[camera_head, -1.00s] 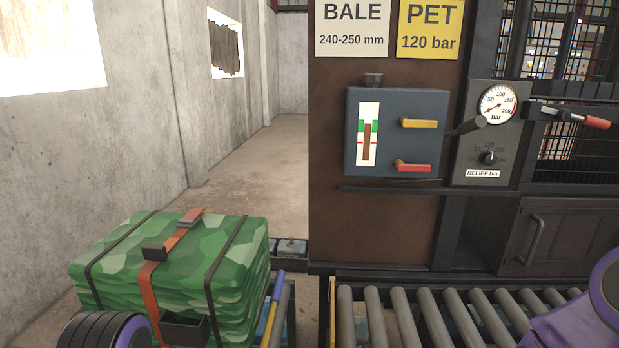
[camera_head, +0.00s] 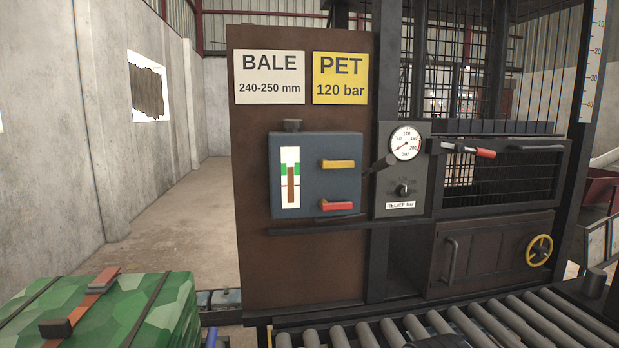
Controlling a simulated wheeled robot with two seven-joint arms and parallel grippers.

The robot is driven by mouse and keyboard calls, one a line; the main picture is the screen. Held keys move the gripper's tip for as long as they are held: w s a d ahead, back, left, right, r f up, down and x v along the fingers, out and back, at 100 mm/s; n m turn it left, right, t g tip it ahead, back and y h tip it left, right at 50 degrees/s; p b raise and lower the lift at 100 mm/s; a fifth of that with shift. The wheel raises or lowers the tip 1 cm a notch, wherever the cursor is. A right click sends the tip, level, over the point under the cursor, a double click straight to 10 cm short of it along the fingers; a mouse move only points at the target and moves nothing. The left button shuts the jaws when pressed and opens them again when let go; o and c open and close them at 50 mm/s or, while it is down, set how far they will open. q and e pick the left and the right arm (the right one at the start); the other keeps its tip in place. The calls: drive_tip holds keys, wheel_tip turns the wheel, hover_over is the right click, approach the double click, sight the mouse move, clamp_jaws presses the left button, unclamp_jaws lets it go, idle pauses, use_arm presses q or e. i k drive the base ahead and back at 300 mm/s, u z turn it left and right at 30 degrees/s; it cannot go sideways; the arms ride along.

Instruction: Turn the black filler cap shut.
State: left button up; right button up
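The black filler cap (camera_head: 292,125) sits on top of the blue-grey oil box (camera_head: 320,198) on the brown panel. It looks seated on the box top; I cannot tell whether it is tight. The box front has a sight gauge (camera_head: 290,178) with a green band and brown fill, a yellow lever (camera_head: 338,164) and a red lever (camera_head: 337,206). Neither of my grippers shows in the head view. A small dark shape at the bottom edge, right of centre, is too cut off to identify.
A green strapped bale (camera_head: 130,315) stands at the lower left. A roller conveyor (camera_head: 480,325) runs along the lower right. A pressure gauge (camera_head: 405,142) and relief knob (camera_head: 402,190) are right of the box. A red-tipped handle (camera_head: 470,149) sticks out further right.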

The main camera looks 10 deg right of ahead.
sight(288, 123)
drive_tip(key=k, duration=1.3)
drive_tip(key=z, duration=0.6)
drive_tip(key=i, duration=1.05)
drive_tip(key=u, duration=0.45)
